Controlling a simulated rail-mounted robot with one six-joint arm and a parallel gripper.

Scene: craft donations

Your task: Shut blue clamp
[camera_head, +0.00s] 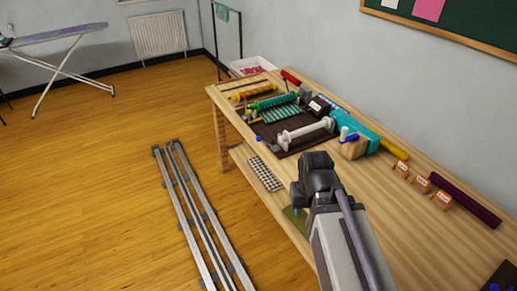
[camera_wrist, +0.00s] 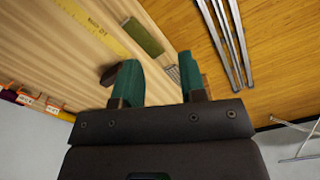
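No part can be named for certain as the blue clamp. A small blue piece (camera_head: 350,138) sits on a wooden block (camera_head: 353,148) beside a white knob, and a small blue knob (camera_head: 258,139) shows at the table's left edge. Whether either is open or shut is too small to tell. No blue clamp shows in the wrist view.
A wooden table (camera_head: 420,235) carries a dark tray with a white roller (camera_head: 305,131), a teal tool (camera_head: 352,128), orange tags (camera_head: 421,182) and a dark red roll (camera_head: 466,200). A green bar (camera_wrist: 143,37) and yellow ruler (camera_wrist: 95,28) lie below my gripper.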

